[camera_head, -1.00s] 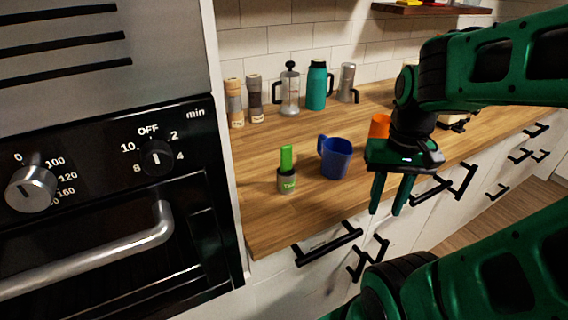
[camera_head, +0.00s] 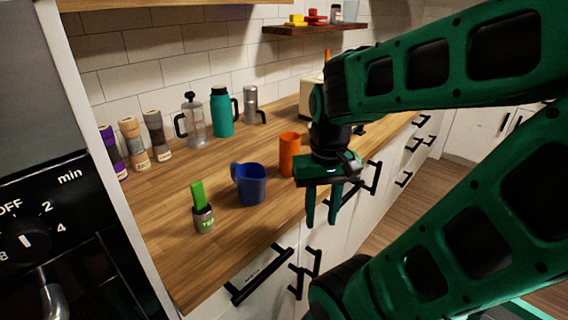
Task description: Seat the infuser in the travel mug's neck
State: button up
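A small grey cylinder marked TEA with a bright green upright handle, which looks like the infuser (camera_head: 203,217), stands on the wooden counter near its front edge. Which vessel is the travel mug is not certain. An orange open-topped cylinder (camera_head: 289,155) stands upright just left of my wrist, and a blue mug with a handle (camera_head: 251,186) stands between it and the infuser. My gripper (camera_head: 321,222) points down in front of the counter edge, right of the blue mug. Its two fingers are apart with nothing between them.
A glass press (camera_head: 192,121), a teal handled bottle (camera_head: 222,113) and a silver mug (camera_head: 251,105) stand along the tiled wall. Several labelled grinder-like bottles (camera_head: 133,143) stand further left. An oven (camera_head: 45,220) borders the counter on the left. Drawer handles (camera_head: 260,275) protrude below.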

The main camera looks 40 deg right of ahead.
aim_at(289, 155)
jog(key=z, duration=0.8)
